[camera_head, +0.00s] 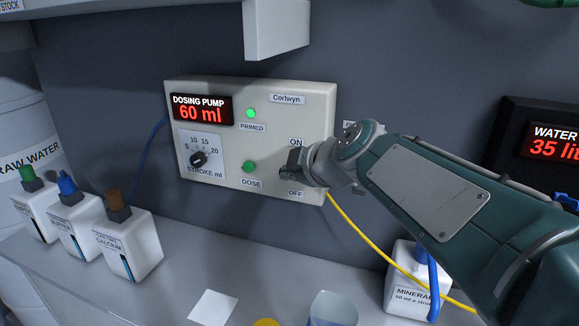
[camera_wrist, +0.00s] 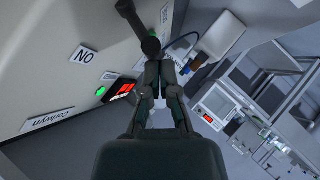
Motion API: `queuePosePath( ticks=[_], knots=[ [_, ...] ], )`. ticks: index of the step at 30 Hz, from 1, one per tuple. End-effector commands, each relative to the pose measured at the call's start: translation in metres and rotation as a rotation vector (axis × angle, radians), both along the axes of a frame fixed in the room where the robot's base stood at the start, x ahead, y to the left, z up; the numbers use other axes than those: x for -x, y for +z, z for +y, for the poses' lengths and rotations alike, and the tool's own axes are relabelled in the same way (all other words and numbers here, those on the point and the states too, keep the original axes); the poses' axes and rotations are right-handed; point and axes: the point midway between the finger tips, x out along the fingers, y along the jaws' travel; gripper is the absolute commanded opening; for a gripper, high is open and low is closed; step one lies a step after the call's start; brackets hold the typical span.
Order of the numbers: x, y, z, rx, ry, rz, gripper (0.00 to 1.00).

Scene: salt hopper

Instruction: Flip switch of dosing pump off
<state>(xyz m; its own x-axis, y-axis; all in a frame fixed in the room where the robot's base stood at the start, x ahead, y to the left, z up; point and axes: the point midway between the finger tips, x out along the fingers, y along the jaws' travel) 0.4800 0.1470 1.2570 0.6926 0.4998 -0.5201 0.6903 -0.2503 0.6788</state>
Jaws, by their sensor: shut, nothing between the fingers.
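The dosing pump (camera_head: 300,118) is a pale box on the wall, showing 60 ml in red. Its ON label (camera_head: 296,142) and OFF label (camera_head: 296,193) are at the right of its face. In the head view my gripper (camera_head: 290,163) covers the switch between them. In the wrist view the switch (camera_wrist: 150,45) is a dark lever with a rounded end, slanting from the panel toward the ON side. My gripper (camera_wrist: 160,64) is shut and empty, its fingertips close by the lever's end. I cannot tell whether they touch.
The PRIMED light (camera_head: 251,113) is lit green; the stroke dial (camera_head: 198,159) and green DOSE button (camera_head: 249,167) are left of my gripper. Several capped bottles (camera_head: 128,246) stand on the shelf at left, and a mineral bottle (camera_head: 405,285) below my arm. A yellow cable (camera_head: 352,226) hangs near it.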

Motion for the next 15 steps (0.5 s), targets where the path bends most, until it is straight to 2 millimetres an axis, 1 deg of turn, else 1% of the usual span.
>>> queuePosePath(
  ticks=[1,15],
  knots=[
    [0.002,-0.004,0.001,0.010,0.000,-0.023,0.00],
    [0.007,-0.034,0.003,0.008,0.000,-0.017,0.00]
  ],
)
